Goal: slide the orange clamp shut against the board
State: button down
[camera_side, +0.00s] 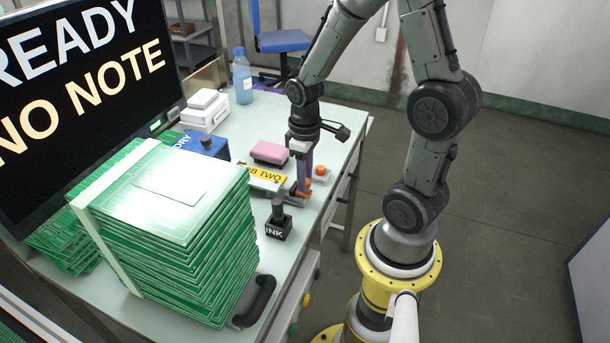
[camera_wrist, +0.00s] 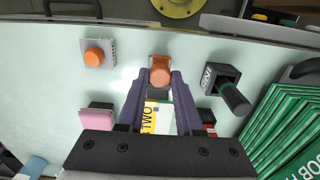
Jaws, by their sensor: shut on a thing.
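The orange clamp (camera_wrist: 160,75) sits on a small grey and orange base near the table's front edge. My gripper (camera_wrist: 159,84) is shut on the clamp's orange knob, one finger on each side. In the side view my gripper (camera_side: 303,188) reaches straight down, and the fingers partly hide the clamp (camera_side: 307,182).
A second orange knob on a grey base (camera_wrist: 94,57) stands beside the clamp. A pink block (camera_side: 269,152), a dark ink stamp (camera_side: 278,222) and a blue box (camera_side: 205,144) are close by. A tall stack of green boards (camera_side: 185,240) stands at the left.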

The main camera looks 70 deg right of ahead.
jog(key=shift+w, duration=0.1)
dwell(0.3)
jog(key=shift+w+r, duration=0.1)
jog(key=shift+w, duration=1.65)
jog(key=c, duration=0.6)
grip_release()
jog(key=shift+o, duration=0.2)
jog(key=shift+s, duration=0.1)
notch_tip(320, 180, up, 14)
